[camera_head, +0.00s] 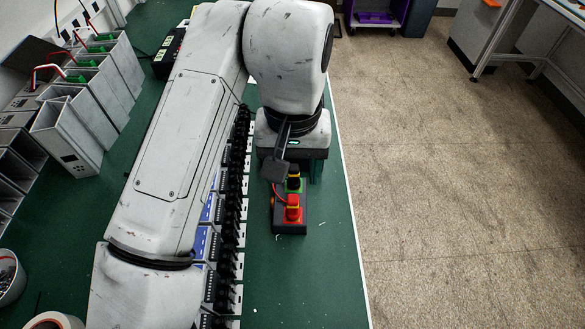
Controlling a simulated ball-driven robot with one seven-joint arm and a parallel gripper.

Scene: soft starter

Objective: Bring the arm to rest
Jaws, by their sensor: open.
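My arm reaches forward over the green bench, bends at the top, and its wrist points down at the bench's right side. My gripper (279,165) is just above and behind a small black control box (291,216). The rest of the gripper is hidden by the wrist.
A row of black-and-white modules (226,240) runs along the bench beside my arm. Grey metal housings (70,130) with wires stand at the left. A bowl (10,277) and a tape roll (53,321) sit at lower left. The floor (440,200) at right is clear.

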